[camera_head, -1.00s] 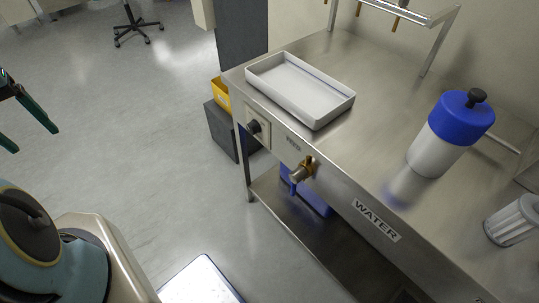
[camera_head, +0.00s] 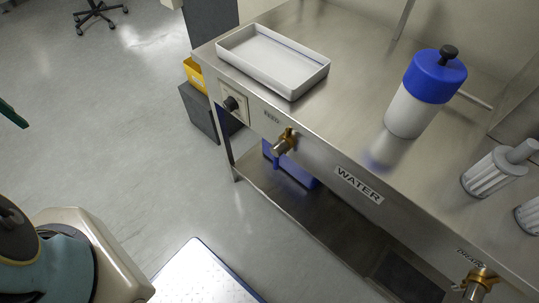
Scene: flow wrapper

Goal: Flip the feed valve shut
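The feed valve (camera_head: 285,141) is a brass fitting with a grey cylindrical end on the front panel of the steel bench, just below a FEED label (camera_head: 271,117). Its lever position cannot be made out clearly. A narrow blue piece (camera_head: 276,158) shows just under it, and I cannot tell whether it belongs to the valve or to the blue bin behind. My gripper (camera_head: 12,115) shows only as one dark green finger tip at the left edge, far to the left of the valve and apart from everything. The rest of it is out of view.
The steel bench (camera_head: 345,120) carries a white tray (camera_head: 315,83), a blue-topped bottle (camera_head: 413,108) and ribbed grey cylinders (camera_head: 490,172). A black knob (camera_head: 231,104) is left of the valve. A second brass valve (camera_head: 478,284) is lower right. Open floor (camera_head: 110,130) lies left.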

